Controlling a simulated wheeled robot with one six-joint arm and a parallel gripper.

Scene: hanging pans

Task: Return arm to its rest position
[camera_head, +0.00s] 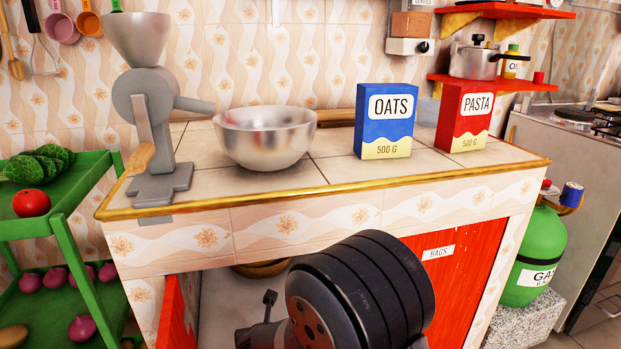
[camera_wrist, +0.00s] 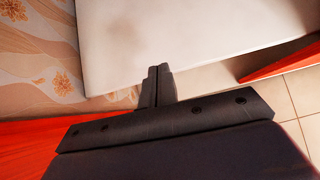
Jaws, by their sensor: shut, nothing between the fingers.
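My gripper (camera_wrist: 157,88) shows in the wrist view with its two dark fingers together and nothing between them. The fingers point toward a pale, plain surface (camera_wrist: 190,40). I cannot tell how far they are from it. In the head view my dark arm is in front of the counter's lower part, near the open cabinet space (camera_head: 228,305).
The tiled counter (camera_head: 330,172) holds a grey grinder (camera_head: 150,120), a metal bowl (camera_head: 265,138), an oats box (camera_head: 385,120) and a pasta box (camera_head: 464,117). A red door (camera_head: 455,285) is at right of my arm. A green shelf (camera_head: 75,235) and gas cylinder (camera_head: 533,255) flank the counter.

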